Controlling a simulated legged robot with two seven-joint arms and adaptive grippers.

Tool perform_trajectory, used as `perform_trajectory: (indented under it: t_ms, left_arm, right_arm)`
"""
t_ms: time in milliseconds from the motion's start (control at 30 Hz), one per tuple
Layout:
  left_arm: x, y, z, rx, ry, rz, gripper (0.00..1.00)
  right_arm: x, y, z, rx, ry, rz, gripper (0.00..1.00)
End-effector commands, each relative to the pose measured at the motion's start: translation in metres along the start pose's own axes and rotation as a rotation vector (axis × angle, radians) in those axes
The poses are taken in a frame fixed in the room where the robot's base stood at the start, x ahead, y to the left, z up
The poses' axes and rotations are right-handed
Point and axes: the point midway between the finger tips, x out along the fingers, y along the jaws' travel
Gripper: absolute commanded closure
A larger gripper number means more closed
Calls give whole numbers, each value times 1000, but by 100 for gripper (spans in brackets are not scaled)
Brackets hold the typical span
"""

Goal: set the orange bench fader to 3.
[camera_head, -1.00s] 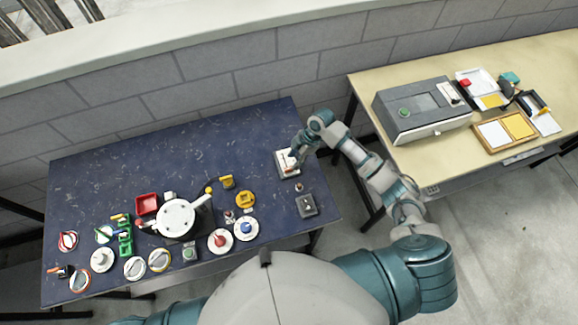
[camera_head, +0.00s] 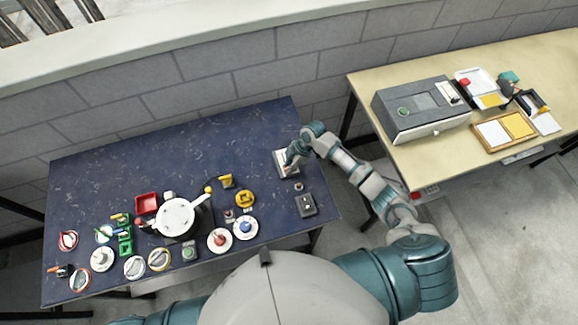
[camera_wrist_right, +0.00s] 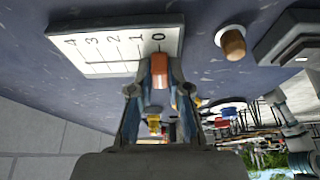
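The bench fader is a white plate (camera_wrist_right: 110,48) with a printed scale from 0 to 4. In the head view the plate (camera_head: 281,158) lies near the right edge of the blue bench. Its orange knob (camera_wrist_right: 159,70) stands by the 0 mark. My right gripper (camera_wrist_right: 156,88) is at the knob, with one finger on each side. The fingers look apart, with a gap on the left side of the knob; contact on the right is unclear. In the head view the right gripper (camera_head: 291,163) covers part of the plate. My left gripper is not in view.
A grey switch box (camera_head: 306,205) and a small brown-topped knob (camera_wrist_right: 233,44) are near the fader. A white round pot-like object (camera_head: 176,217), a red tray (camera_head: 146,203) and several dials stand further left. The bench's back middle is clear. A beige table (camera_head: 375,85) stands right.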

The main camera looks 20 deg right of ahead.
Motion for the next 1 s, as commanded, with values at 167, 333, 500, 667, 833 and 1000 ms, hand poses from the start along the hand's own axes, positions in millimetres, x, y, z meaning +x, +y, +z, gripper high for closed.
perform_trajectory:
  t_ms: [167,333,500,667,833,1000]
  left_arm:
    - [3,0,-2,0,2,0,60]
    - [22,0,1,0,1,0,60]
    - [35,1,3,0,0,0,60]
    - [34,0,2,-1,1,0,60]
    - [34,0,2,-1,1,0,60]
    - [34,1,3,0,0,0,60]
  right_arm:
    - [1,4,-1,0,2,1,100]
    - [4,37,0,0,4,6,100]
    - [3,59,0,1,3,2,100]
    - [0,60,-2,-1,3,-1,100]
    - [0,59,-2,-1,3,-1,81]
    - [0,60,-1,-1,3,-1,58]
